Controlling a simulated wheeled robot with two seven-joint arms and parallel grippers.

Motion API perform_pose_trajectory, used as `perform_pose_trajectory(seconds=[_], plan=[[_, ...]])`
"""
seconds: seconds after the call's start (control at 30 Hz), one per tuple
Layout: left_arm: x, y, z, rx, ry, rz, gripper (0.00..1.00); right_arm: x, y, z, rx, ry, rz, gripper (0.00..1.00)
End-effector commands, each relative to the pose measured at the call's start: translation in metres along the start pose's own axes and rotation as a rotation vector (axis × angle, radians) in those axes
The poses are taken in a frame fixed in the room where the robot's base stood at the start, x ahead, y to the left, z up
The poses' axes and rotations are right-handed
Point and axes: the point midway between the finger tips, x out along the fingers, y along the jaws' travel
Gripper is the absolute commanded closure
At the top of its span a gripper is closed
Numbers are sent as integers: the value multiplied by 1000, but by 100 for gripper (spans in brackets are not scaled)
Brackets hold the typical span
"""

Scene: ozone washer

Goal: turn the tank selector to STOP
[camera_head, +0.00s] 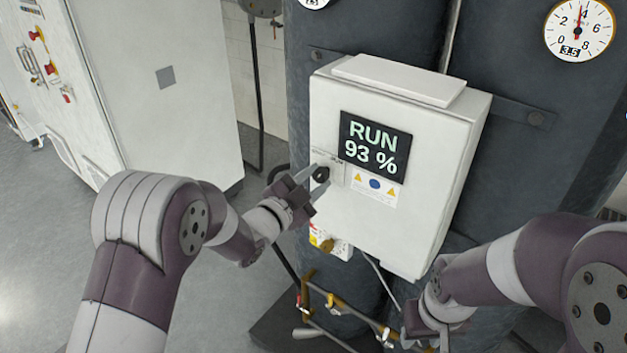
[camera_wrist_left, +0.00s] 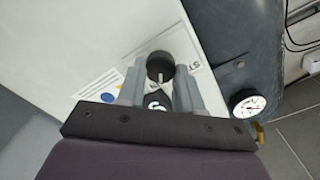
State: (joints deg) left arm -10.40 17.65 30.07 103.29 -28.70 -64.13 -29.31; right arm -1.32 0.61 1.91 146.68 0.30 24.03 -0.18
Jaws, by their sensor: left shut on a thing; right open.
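The tank selector (camera_head: 320,174) is a black round knob on the left part of the white control box (camera_head: 440,180). In the left wrist view the knob (camera_wrist_left: 160,66) shows a light pointer mark, with part of a label starting "ST" beside it. My left gripper (camera_head: 310,182) is at the knob, shut on it with one finger on either side. The box's display (camera_head: 375,146) reads RUN 93 %. My right gripper (camera_head: 425,328) is open, low at the right near the pipes; its fingertips are hard to make out. The selector's full label is too small to read.
Dark tanks (camera_head: 400,40) stand behind, with a gauge (camera_head: 579,29) at upper right. A white cabinet (camera_head: 160,90) stands left; floor between is clear.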

Motion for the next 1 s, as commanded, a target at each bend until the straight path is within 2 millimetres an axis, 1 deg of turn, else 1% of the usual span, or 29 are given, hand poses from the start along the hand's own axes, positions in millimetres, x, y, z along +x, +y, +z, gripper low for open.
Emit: perform_pose_trajectory(seconds=[0.17,0.37,0.7,1.0], plan=[[0,1,1,-28,-1,0,95,3,0,0,0,0,0,57],[0,1,2,-128,0,-1,95,12,0,1,0,0,0,57],[0,1,2,-431,-1,0,95,29,0,3,0,0,0,57],[0,0,2,-707,-3,1,95,35,0,4,0,0,0,57]])
